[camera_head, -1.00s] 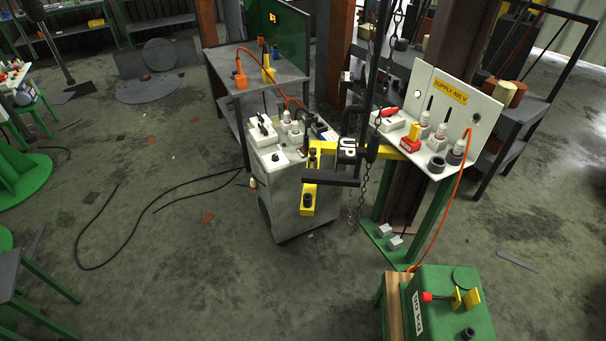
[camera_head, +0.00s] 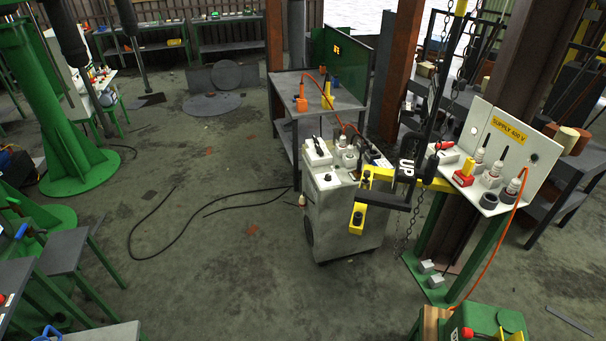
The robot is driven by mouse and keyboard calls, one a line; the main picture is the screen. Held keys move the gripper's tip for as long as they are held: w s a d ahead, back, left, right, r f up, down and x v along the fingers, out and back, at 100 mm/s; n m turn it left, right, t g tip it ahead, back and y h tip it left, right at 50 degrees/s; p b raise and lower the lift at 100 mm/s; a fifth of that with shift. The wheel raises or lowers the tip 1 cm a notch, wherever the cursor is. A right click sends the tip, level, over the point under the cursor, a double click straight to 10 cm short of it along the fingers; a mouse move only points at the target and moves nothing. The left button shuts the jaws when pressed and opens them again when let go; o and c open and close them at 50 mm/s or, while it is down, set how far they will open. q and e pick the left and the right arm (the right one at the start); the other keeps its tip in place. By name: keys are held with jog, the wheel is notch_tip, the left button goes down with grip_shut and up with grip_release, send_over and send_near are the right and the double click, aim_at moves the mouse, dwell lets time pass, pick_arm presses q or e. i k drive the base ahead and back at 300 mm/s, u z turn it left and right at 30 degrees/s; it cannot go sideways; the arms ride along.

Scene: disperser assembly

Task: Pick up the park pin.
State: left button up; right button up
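I cannot tell which thing is the park pin; none is clearly marked as such. A black hanging frame marked UP (camera_head: 407,169), with a yellow arm (camera_head: 436,184), hangs beside a grey cabinet (camera_head: 345,222). A yellow piece with dark round parts (camera_head: 357,218) hangs at the cabinet's front. A red-and-yellow part (camera_head: 465,172) sits on the white SUPPLY 400 V stand (camera_head: 525,178). A red knob (camera_head: 467,333) shows on the green box (camera_head: 488,318) at the bottom right, cut off by the frame. Neither of my grippers is in view.
A grey table (camera_head: 340,98) with orange and yellow parts stands behind the cabinet. A green column (camera_head: 60,110) stands at the left, and grey-topped benches (camera_head: 75,247) are at the lower left. A black cable (camera_head: 150,258) lies on the floor. The middle floor is mostly open.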

aim_at(366, 173)
jog(key=u, duration=0.65)
jog(key=i, duration=2.2)
jog(key=z, duration=0.05)
